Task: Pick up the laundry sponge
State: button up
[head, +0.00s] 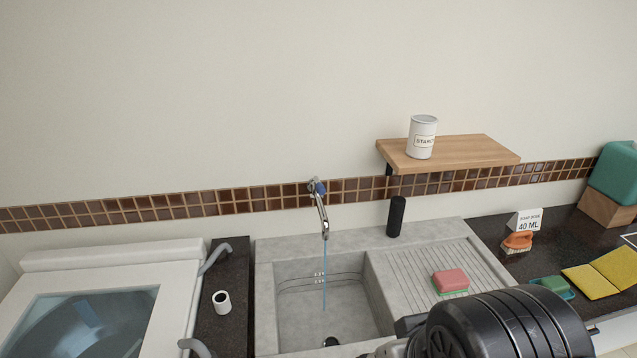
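A sponge (450,280), pink on top with a green layer below, lies on the ribbed drainboard (408,272) to the right of the sink basin. It looks like the laundry sponge. A black rounded part of my arm stands in front of it at the bottom of the head view, close below the sponge in the picture. My gripper's fingers do not show, so nothing tells whether they are open or shut. No contact with the sponge is visible.
Water runs from the tap (321,210) into the basin (298,325). A black cylinder (396,217) stands behind the drainboard. At right are an orange brush (518,241), a soap dish (569,295) and yellow cloths (588,281). A shelf (480,150) holds a can (422,137). A washer (100,258) stands left.

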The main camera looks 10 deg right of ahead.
aim_at(453, 281)
jog(key=z, duration=1.05)
jog(key=i+l+u, duration=0.2)
jog(key=i+l, duration=0.15)
jog(key=l, duration=0.25)
jog(key=i+l+u, duration=0.1)
jog(key=l, duration=0.2)
jog(key=i+l+u, duration=0.1)
jog(key=l, duration=0.25)
jog(key=i+l+u, duration=0.1)
jog(key=i+l, duration=0.1)
jog(key=l, duration=0.1)
